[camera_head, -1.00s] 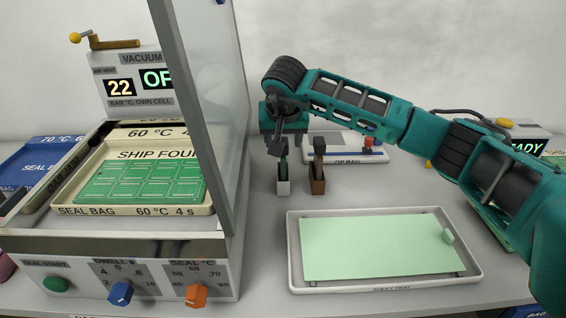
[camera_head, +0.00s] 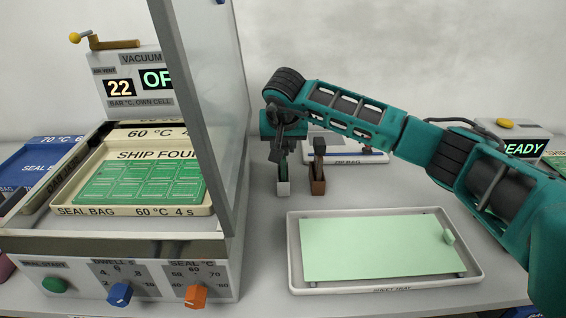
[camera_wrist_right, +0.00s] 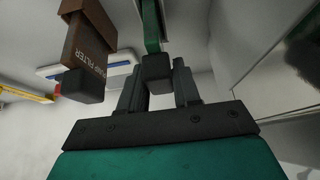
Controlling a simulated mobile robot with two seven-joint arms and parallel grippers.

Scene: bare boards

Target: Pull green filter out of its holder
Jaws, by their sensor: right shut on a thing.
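The green filter (camera_head: 283,172) is a narrow upright green strip with a dark grip block (camera_wrist_right: 157,72). My left gripper is not in view.
A sheet tray (camera_head: 296,262) with a pale green sheet lies in front. The vacuum sealer's raised lid (camera_head: 240,150) stands close on the left. A zip bag tray (camera_head: 370,157) is behind.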

